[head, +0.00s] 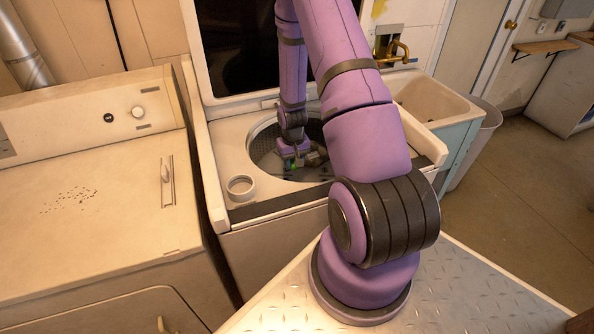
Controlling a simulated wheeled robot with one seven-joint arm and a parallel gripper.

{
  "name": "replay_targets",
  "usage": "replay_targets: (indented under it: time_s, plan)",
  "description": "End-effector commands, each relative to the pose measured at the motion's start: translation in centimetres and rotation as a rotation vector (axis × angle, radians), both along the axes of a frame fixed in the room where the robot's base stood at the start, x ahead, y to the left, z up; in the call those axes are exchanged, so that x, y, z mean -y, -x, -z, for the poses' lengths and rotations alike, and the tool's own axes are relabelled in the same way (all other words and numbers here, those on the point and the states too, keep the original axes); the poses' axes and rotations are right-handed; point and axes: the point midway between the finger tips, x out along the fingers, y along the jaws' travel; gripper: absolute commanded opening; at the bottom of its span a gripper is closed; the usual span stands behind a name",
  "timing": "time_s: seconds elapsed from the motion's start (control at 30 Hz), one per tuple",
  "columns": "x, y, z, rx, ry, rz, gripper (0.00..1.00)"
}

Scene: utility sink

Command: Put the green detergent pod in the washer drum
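The washer drum (264,150) is a dark round opening in the top of the open-lidded washer, in the middle of the head view. My gripper (297,166) points down at the drum opening, inside its outline in the picture. A small green patch (288,167) shows at the gripper's fingertips, which looks like the green detergent pod. It is too small to tell whether the fingers are closed on it or it is just beside them. How deep the gripper is in the drum is unclear. My arm covers the drum's right side.
A pale round cup or dispenser (241,187) sits on the washer's front left rim. The raised lid (235,50) stands behind the drum. A dryer (90,210) is on the left, and a utility sink (430,98) with a brass faucet (392,52) on the right.

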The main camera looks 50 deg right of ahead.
Motion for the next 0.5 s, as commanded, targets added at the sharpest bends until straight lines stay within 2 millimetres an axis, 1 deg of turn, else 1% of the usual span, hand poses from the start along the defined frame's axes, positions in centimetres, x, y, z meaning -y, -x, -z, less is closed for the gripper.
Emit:
replay_targets:
  time_s: [0.2, 0.3, 0.5]
  plan:
    - [0.0, 0.1, 3.5, -0.003, -0.001, 0.000, 0.18]
    - [0.0, 0.1, 4.7, -0.003, -0.001, 0.000, 0.18]
    - [0.0, 0.1, 5.7, -0.001, 0.000, -0.001, 0.18]
